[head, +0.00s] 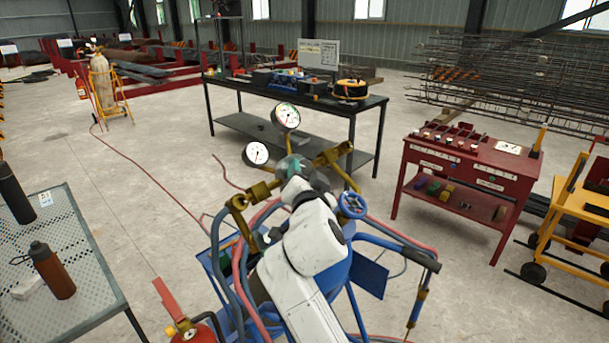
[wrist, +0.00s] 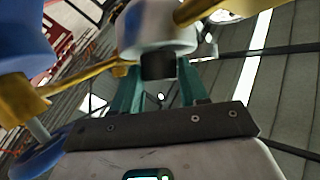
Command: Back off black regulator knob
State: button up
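The black regulator knob (wrist: 158,66) shows in the wrist view, below a white and blue rounded body (wrist: 157,35). My gripper's teal fingers (wrist: 159,80) stand on either side of the knob, with no clear gap at its sides, so they look shut on it. In the head view my gripper (head: 291,168) is at the brass regulator, largely covered by my white arm. The knob cannot be made out there. Two white-faced gauges (head: 287,116) (head: 256,153) stand above and left of the gripper.
Brass fittings (head: 333,155) and a blue handwheel (head: 352,205) sit close to my arm. Red and blue hoses (head: 395,232) loop around the blue cart. A black workbench (head: 290,100) stands behind, a red tool table (head: 470,165) right, a perforated table (head: 85,270) left.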

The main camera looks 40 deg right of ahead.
jog(key=c, duration=0.5)
jog(key=shift+s+d+f+n+t+y+b, duration=0.1)
jog(key=shift+n+t+y, duration=0.25)
jog(key=shift+n+t, duration=0.3)
jog(key=shift+s+d+f+n+t+y+b, duration=0.15)
jog(key=shift+n+t+y, duration=0.25)
jog(key=shift+n, duration=0.35)
jog(key=shift+w+r+n+t+y+b, duration=0.1)
jog(key=shift+n+t+y, duration=0.25)
jog(key=shift+n+t, duration=0.3)
jog(key=o, duration=1)
jog(key=shift+s+a, duration=0.1)
jog(key=shift+b+v, duration=1.55)
jog(key=shift+v, duration=3.75)
